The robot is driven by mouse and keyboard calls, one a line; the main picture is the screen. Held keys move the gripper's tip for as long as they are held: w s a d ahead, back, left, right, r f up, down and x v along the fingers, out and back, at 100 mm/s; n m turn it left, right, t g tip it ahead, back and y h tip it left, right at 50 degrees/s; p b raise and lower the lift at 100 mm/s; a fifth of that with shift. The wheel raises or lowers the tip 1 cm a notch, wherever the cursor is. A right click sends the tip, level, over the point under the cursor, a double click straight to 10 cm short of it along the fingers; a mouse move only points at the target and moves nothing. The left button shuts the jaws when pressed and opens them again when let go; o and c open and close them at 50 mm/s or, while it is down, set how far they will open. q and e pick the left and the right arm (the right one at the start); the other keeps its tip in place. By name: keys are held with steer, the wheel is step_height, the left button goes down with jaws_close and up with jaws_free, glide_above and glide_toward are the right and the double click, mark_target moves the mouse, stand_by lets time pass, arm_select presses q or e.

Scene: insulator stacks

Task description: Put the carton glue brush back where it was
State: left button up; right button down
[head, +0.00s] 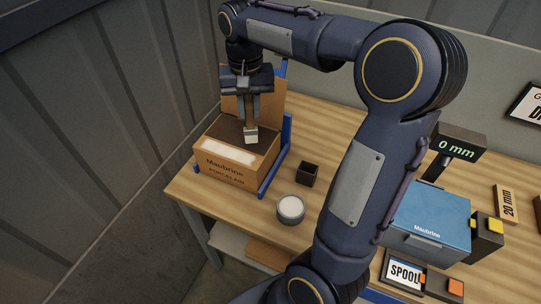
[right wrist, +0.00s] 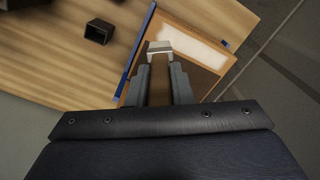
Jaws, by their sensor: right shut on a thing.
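My right gripper (head: 249,112) points down above the open carton (head: 236,172), which is labelled Maubrine Porcelain. It is shut on the carton glue brush (head: 250,136), which has a wooden handle and a pale, blocky head hanging downward. The brush also shows between the fingers in the right wrist view (right wrist: 159,48). The brush head is over the carton opening, beside a white strip (head: 228,152) on the carton's front flap; I cannot tell if they touch. A small dark open holder (head: 308,174) looks empty. A round pot (head: 290,209) has a white top. My left gripper is out of view.
The carton sits in a blue frame (head: 286,140) at the table's left end. A blue Maubrine box (head: 428,222), a 0 mm display (head: 461,144) and a SPOOL sign (head: 405,272) stand to the right. Bare wooden tabletop (head: 315,125) lies behind the dark holder.

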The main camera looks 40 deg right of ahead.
steer(key=s+d+f+m+b, duration=0.6)
steer(key=s+d+f+b, duration=0.3)
steer(key=d, duration=0.4)
step_height(320, 180, down, 11)
steer(key=p, duration=0.1)
steer(key=shift+d+f, duration=0.15)
steer(key=shift+d, duration=0.3)
steer(key=shift+f, duration=0.2)
steer(key=c, duration=1.3)
jaws_free()
